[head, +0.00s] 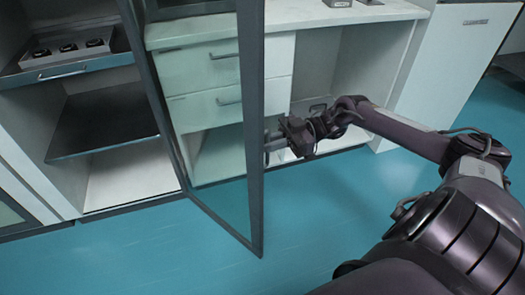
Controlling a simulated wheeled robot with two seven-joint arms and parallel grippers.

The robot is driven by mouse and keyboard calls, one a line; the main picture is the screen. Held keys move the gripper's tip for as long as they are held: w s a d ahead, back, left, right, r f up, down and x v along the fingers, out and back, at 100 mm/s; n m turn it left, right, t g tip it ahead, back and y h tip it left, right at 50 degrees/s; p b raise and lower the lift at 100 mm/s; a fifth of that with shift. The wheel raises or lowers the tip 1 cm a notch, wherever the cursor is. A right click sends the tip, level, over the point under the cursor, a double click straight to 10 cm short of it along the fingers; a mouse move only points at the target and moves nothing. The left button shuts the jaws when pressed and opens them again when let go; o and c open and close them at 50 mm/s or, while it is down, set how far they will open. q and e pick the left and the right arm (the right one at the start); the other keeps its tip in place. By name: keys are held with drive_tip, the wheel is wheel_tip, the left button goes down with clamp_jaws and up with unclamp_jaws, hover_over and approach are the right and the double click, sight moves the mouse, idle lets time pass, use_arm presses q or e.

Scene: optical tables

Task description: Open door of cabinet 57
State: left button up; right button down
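A glass door with a dark frame (250,120) stands swung out from a tall open cabinet at the left. No number is readable on it. My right arm comes in from the right, and its gripper (274,144) is at the outer side of the door's near frame post, beside a small light upright piece that may be the handle. I cannot tell whether the fingers touch or hold it. My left gripper is not in view.
The open cabinet holds a dark shelf (100,121) and a pulled-out tray (66,57) with small dark parts. Behind the glass stands a white counter unit with drawers (262,65). A white panel (450,65) stands at the right. The blue floor (150,250) in front is clear.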

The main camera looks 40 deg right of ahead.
drive_tip(key=shift+f, duration=0.1)
drive_tip(key=c, duration=1.6)
unclamp_jaws()
drive_tip(key=shift+d, duration=0.1)
